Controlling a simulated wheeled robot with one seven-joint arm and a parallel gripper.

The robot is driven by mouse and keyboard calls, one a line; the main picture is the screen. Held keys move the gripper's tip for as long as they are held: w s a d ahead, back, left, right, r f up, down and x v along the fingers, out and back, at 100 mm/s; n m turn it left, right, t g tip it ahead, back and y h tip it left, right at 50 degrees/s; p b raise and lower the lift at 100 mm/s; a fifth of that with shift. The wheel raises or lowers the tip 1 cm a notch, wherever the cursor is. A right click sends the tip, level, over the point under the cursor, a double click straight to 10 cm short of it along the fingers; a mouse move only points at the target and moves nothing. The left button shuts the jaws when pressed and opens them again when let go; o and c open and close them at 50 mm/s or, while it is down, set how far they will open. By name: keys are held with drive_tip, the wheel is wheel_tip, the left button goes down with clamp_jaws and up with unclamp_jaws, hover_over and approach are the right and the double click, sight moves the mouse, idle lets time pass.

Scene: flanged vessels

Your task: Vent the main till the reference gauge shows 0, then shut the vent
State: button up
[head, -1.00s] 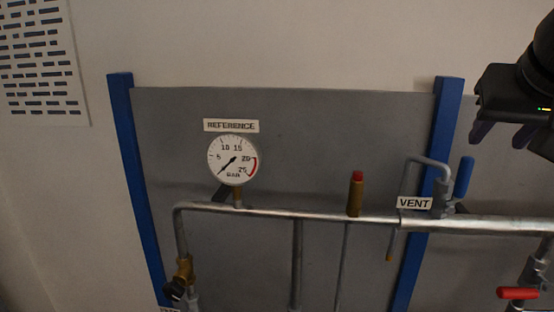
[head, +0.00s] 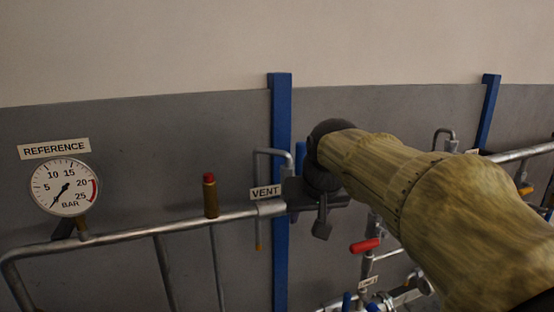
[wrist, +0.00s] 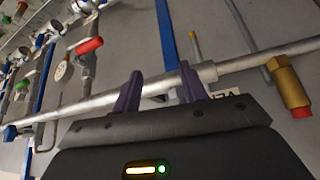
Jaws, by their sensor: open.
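The reference gauge (head: 64,187) is at the left in the head view. Its needle points to the lower left, below the 5, near the low end of the scale. The vent valve's blue handle (head: 300,155) stands upright beside its bent outlet pipe (head: 270,152), right above the VENT label (head: 265,192). My gripper (wrist: 160,90) is open, its two purple fingers in front of the main pipe (wrist: 105,101) in the wrist view. In the head view my gripper and wrist cover the lower part of the vent valve. I cannot tell whether the fingers touch anything.
A brass fitting with a red cap (head: 210,195) stands on the pipe left of the vent. A red-handled valve (head: 365,245) is below right of my gripper. Blue posts (head: 281,110) back the pipework. The wall above the panel is clear.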

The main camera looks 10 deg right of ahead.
drive_tip(key=s+f+g, duration=0.1)
drive_tip(key=s+f, duration=0.3)
drive_tip(key=f, duration=0.5)
drive_tip(key=s+f+g, duration=0.1)
drive_tip(key=s+f, duration=0.3)
drive_tip(key=f, duration=0.5)
drive_tip(key=s+f+g, duration=0.1)
drive_tip(key=s+f, duration=0.4)
drive_tip(key=f, duration=0.4)
drive_tip(key=shift+d+g, duration=0.2)
drive_tip(key=shift+g, duration=0.2)
drive_tip(key=shift+f, duration=0.1)
drive_tip(key=shift+c, duration=0.7)
drive_tip(key=shift+w, duration=0.1)
